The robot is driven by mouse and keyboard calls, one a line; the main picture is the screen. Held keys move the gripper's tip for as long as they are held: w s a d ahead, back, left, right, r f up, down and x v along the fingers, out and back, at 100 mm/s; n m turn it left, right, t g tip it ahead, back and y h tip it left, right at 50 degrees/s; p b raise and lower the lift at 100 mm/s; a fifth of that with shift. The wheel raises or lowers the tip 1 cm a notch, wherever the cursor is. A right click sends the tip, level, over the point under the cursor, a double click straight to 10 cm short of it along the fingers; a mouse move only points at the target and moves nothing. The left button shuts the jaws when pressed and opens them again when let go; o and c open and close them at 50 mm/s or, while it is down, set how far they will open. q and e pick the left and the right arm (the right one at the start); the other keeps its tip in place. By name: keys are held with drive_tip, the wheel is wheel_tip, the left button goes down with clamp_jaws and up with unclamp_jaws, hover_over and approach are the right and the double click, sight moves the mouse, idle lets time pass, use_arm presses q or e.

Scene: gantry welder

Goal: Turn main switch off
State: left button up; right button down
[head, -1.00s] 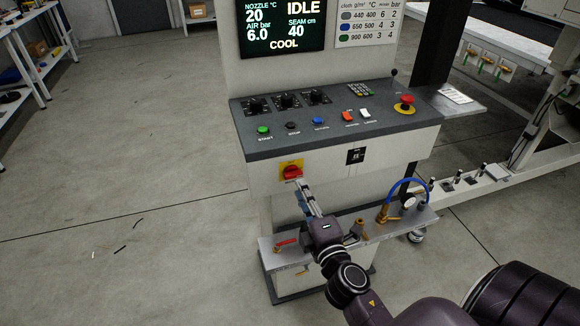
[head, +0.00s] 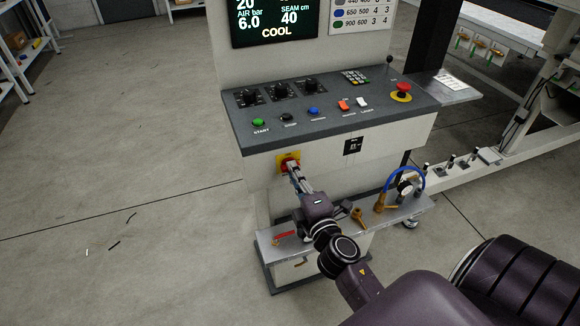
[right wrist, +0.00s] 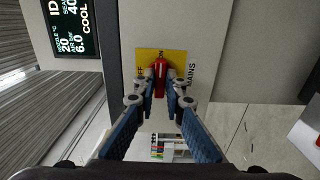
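The main switch (head: 287,161) is a red knob on a yellow plate, on the front of the white cabinet below the control panel. Firm contact cannot be made out. My left gripper is not in view.
The grey control panel (head: 330,117) with buttons and a red emergency stop (head: 403,90) juts out above the switch. Below is a metal shelf (head: 345,232) with a red-handled valve (head: 284,234), brass fittings and a blue hose (head: 404,172). Open floor lies to the left.

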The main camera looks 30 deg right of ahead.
drive_tip(key=n+p, duration=0.1)
drive_tip(key=n, duration=0.9)
drive_tip(key=shift+p, duration=0.4)
drive_tip(key=c, duration=2.2)
unclamp_jaws()
drive_tip(key=v, duration=1.2)
